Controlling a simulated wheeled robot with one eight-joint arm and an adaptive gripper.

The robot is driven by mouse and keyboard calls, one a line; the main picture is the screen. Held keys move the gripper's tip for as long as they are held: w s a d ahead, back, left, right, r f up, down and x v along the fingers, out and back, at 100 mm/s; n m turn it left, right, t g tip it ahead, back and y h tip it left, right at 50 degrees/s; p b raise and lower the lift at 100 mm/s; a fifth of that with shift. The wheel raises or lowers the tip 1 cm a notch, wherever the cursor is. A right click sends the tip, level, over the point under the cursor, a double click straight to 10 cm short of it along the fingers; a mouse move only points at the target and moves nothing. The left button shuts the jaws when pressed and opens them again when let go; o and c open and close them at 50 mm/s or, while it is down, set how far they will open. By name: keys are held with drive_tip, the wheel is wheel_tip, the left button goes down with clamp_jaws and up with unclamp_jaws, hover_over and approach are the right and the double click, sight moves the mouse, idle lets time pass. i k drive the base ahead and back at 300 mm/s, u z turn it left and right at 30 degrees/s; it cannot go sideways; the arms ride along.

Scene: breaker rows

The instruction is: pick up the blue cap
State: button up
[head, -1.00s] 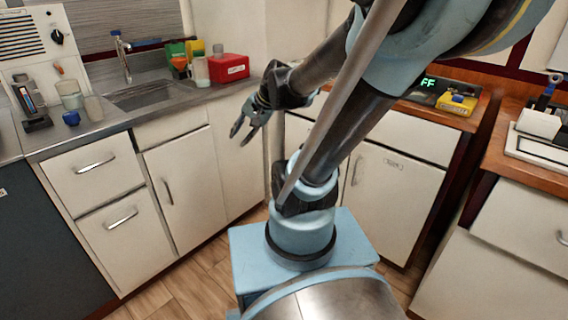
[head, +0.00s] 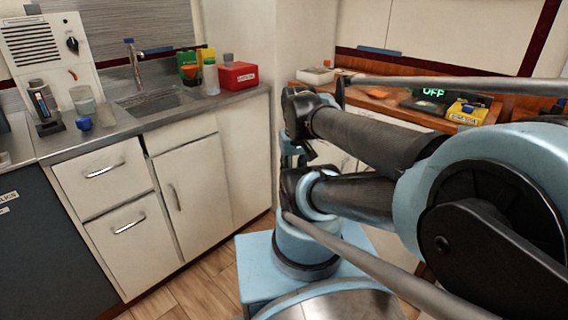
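A small blue cap (head: 84,123) sits on the grey counter at the left, near the front edge and below a clear glass (head: 83,100). My gripper (head: 293,153) is folded in close to my arm near the middle of the picture, well to the right of the cap and apart from it. It is mostly hidden by my own arm links, so its fingers do not show clearly. I see nothing held in it.
A black stand with a dark container (head: 43,108) is left of the cap. A sink (head: 155,101) with a tap, a red box (head: 238,75) and several bottles are farther right. A yellow box (head: 467,111) lies on the wooden counter. The counter edge fronts white cabinets (head: 103,174).

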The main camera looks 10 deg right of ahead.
sight(84, 123)
drive_tip(key=u, duration=1.5)
drive_tip(key=k, duration=0.5)
drive_tip(key=z, duration=0.65)
drive_tip(key=i, duration=1.15)
drive_tip(key=u, duration=0.35)
